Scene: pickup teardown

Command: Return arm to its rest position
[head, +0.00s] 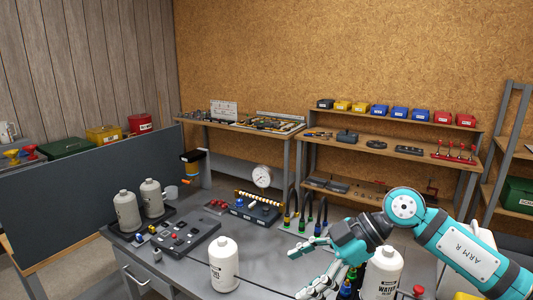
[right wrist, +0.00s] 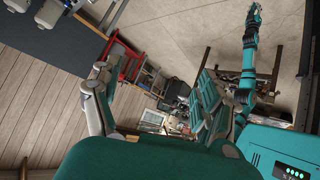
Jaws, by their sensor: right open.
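My right arm (head: 470,250), teal and marked "ARM R", reaches in from the right over the grey workbench (head: 190,265). Its right gripper (head: 308,268) is open and empty above the bench's front right part. A white bottle (head: 223,265) stands to its left, apart from it. Another white bottle (head: 383,277) stands close by the wrist, partly hidden by the arm. In the right wrist view the gripper's fingers (right wrist: 150,105) are spread with nothing between them.
A black remote-like panel (head: 180,235), a beaded rack (head: 256,207) and upright cables (head: 305,210) stand on the bench. Two more bottles (head: 127,212) sit in a tray at left. Shelves (head: 395,148) with coloured bins line the wall. A dark partition (head: 80,192) borders the left side.

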